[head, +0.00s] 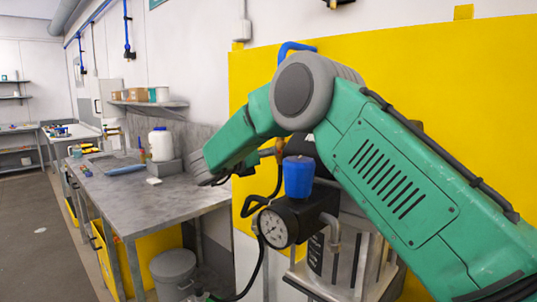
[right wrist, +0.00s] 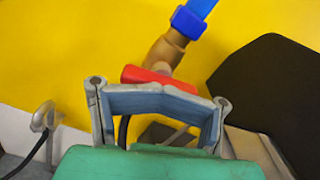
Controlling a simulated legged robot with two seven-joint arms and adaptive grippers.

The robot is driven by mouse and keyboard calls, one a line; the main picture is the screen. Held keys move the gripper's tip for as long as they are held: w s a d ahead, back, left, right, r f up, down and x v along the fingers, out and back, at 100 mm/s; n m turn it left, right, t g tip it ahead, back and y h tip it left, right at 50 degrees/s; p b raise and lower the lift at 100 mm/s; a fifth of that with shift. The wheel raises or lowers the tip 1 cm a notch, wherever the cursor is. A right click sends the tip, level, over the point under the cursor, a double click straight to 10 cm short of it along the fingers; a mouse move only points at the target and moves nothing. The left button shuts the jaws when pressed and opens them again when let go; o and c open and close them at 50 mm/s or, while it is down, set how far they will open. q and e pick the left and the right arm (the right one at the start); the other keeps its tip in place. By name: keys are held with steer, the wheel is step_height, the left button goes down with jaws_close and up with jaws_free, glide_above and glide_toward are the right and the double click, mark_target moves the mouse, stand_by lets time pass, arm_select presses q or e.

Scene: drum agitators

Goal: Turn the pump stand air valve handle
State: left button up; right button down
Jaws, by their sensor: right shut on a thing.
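The air valve's red handle (right wrist: 147,75) shows in the right wrist view, at the foot of a brass valve body (right wrist: 168,50) with a blue fitting. My right gripper (right wrist: 158,98) is shut on the red handle, and its fingers cover part of it. In the head view my green right arm reaches in from the right and bends down over the pump stand (head: 318,258). My left gripper is not in view.
A pressure gauge (head: 275,228) and a blue-capped regulator (head: 298,177) sit close below my right arm. A grey workbench (head: 130,205) with a white bottle (head: 161,144) stands at the left. A grey bin (head: 173,272) is on the floor. A yellow panel (head: 470,60) is behind.

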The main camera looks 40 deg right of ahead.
stand_by(0.6)
steer(key=c, duration=1.2)
jaws_free()
steer(key=o, duration=0.8)
steer(key=shift+a+r, duration=0.1)
steer(key=shift+a, duration=0.25)
steer(key=shift+s+r, duration=0.1)
steer(key=shift+s, duration=0.05)
steer(key=s+a+b, duration=0.1)
steer(key=a+b, duration=0.7)
steer(key=a, duration=0.7)
steer(key=shift+s+a, duration=0.2)
steer(key=shift+a, duration=0.05)
